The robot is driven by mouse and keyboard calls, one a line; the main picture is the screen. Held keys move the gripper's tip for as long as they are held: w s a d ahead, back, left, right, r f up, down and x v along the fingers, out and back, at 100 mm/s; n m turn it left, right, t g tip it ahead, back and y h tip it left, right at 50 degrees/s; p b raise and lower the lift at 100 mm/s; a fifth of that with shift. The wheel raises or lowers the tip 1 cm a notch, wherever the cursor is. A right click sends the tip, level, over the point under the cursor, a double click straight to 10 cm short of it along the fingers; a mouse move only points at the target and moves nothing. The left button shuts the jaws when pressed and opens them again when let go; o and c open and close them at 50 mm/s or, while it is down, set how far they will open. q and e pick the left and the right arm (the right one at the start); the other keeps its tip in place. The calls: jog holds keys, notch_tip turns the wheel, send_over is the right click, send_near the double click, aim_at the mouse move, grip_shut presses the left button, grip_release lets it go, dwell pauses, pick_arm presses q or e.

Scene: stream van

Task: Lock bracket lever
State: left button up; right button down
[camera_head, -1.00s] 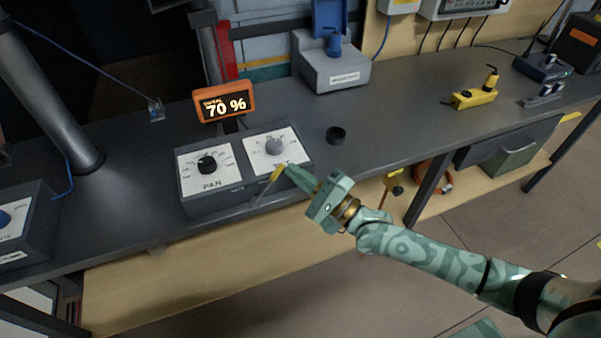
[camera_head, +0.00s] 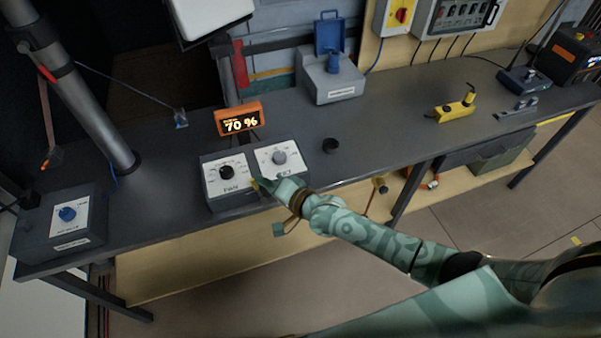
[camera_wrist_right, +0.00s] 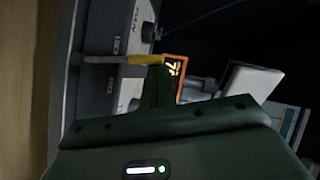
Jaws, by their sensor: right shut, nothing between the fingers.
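The bracket lever shows in the right wrist view as a grey rod (camera_wrist_right: 102,59) with a yellow grip (camera_wrist_right: 146,58), running across the front of the control box. In the head view only a bit of its yellow grip (camera_head: 254,184) shows, at the front between the two dial panels; the rod and pivot are hidden there. My right gripper (camera_head: 266,186) is shut and empty, its fingers (camera_wrist_right: 157,86) right beside the yellow grip. I cannot tell if they touch. My left gripper is not in view.
The control box has a PAN panel (camera_head: 216,187) and a second grey-knob panel (camera_head: 296,169). An orange display (camera_head: 240,119) reading 70 % stands behind it. A black cup-like piece (camera_head: 330,145) is to the right. A blue-knob box (camera_head: 84,226) is at the left. Bench between is clear.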

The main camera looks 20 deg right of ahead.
aim_at(254, 186)
jog(key=a+n+p, duration=0.1)
jog(key=a+h+p, duration=0.1)
jog(key=a+p, duration=0.1)
jog(key=shift+s+r+n+g, duration=0.1)
jog(key=shift+r+n+g, duration=0.1)
jog(key=shift+n+g, duration=0.2)
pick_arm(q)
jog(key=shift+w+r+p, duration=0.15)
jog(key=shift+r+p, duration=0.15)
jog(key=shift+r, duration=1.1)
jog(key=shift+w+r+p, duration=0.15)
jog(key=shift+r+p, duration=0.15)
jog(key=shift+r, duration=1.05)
pick_arm(e)
jog(key=shift+a+f+n+h, duration=0.25)
jog(key=shift+a+f+h, duration=0.15)
jog(key=shift+a, duration=0.35)
jog(key=shift+a+f+n+h, duration=0.3)
jog(key=shift+a+h, duration=0.1)
jog(key=shift+a, duration=0.3)
jog(key=shift+a, duration=0.1)
